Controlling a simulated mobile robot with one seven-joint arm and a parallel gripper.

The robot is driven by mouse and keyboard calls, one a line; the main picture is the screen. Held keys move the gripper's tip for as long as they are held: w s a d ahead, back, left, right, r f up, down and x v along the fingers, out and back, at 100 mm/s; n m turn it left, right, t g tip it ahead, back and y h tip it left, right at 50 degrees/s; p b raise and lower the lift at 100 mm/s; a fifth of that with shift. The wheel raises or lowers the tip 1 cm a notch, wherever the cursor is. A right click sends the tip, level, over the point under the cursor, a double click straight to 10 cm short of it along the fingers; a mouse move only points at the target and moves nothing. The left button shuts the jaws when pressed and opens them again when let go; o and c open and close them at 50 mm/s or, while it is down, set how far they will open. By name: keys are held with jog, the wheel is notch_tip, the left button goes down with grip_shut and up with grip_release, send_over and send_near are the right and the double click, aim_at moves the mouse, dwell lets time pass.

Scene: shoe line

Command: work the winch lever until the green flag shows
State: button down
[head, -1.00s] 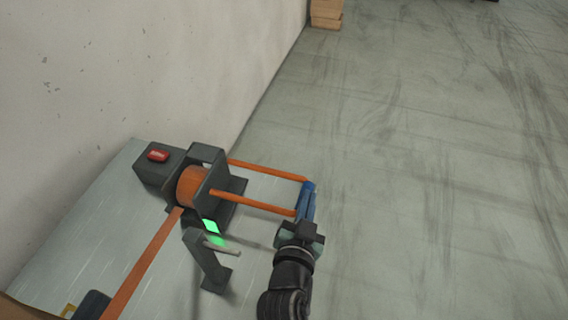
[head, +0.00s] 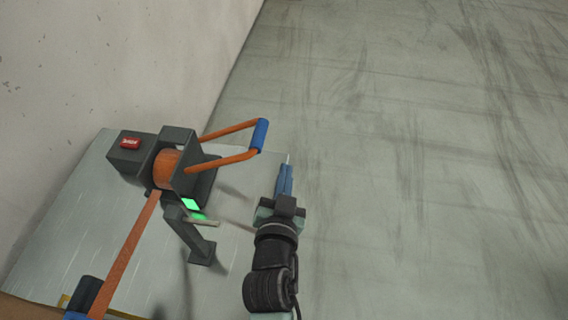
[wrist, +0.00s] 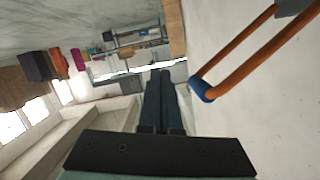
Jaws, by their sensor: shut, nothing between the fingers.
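The winch (head: 176,145) is a dark grey block with an orange drum (head: 165,170), standing on a pale metal table. Its lever (head: 228,159) is an orange U-shaped frame with a blue grip (head: 260,135) at the outer end, sticking out to the right. A bright green flag (head: 191,204) shows on the winch's near side. My gripper (head: 287,168) is shut and empty, apart from the blue grip, below and right of it in the head view. In the wrist view the shut fingers (wrist: 160,76) are left of the blue grip (wrist: 203,91).
An orange strap (head: 130,253) runs from the drum to the near left. A grey bracket (head: 194,235) stands on the table (head: 80,225) below the winch. A pale wall (head: 90,65) rises behind. The floor (head: 430,150) to the right is clear.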

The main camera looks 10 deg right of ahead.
jog(key=v, duration=0.6)
jog(key=shift+b, duration=0.3)
jog(key=shift+a+r, duration=0.1)
jog(key=shift+r, duration=0.05)
dwell(1.2)
jog(key=w+r+n+t+p, duration=0.1)
jog(key=w+r+t, duration=0.2)
jog(key=r, duration=1.1)
jog(key=w+r+n+t+p, duration=0.1)
jog(key=w+r+t+p, duration=0.2)
jog(key=r, duration=1.2)
jog(key=s+a+r+n+t+y, duration=0.1)
jog(key=s+r+t, duration=0.1)
jog(key=r, duration=0.7)
jog(key=s+a+r+n+t+y, duration=0.1)
jog(key=s+r+t, duration=0.1)
jog(key=r, duration=0.7)
jog(key=s+a+r+n+t+y+p, duration=0.1)
jog(key=s+r, duration=0.3)
jog(key=r, duration=0.6)
jog(key=shift+s+a+n+t+y, duration=0.15)
jog(key=shift+a+n+t+y, duration=0.25)
jog(key=shift+n+t, duration=0.25)
